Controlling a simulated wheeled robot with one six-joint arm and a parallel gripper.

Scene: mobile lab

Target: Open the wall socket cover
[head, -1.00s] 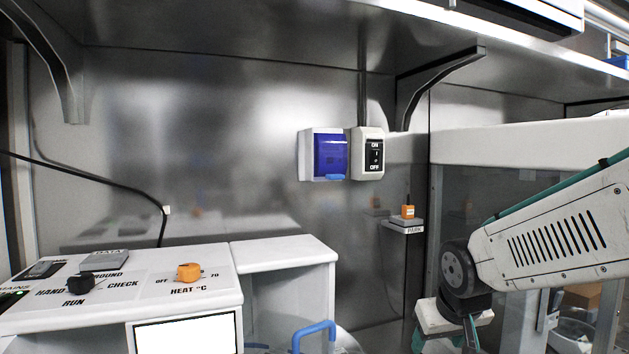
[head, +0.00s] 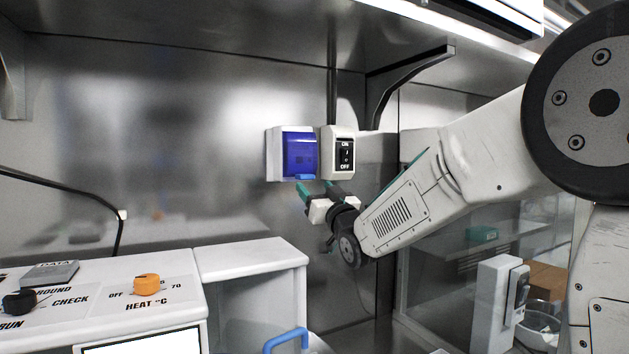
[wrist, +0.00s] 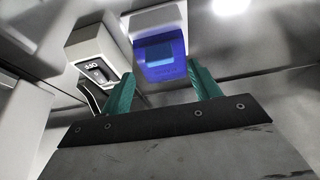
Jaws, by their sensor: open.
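The wall socket (head: 275,156) has a white housing with a blue cover (head: 300,152) that is shut over its front. A lighter blue tab (head: 305,177) sticks out at the cover's bottom edge. My gripper (head: 318,186) is just below the cover, its green fingers apart and pointing at the wall. In the wrist view, the blue cover (wrist: 160,54) lies ahead, between the directions of the two open green fingers (wrist: 165,88). Nothing is between the fingers. I cannot tell whether a fingertip touches the tab.
An ON/OFF switch box (head: 339,153) is mounted right beside the socket. A metal shelf with a bracket (head: 410,80) hangs above. A white machine (head: 150,310) with an orange heat knob (head: 147,285) stands at lower left. The steel wall left of the socket is clear.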

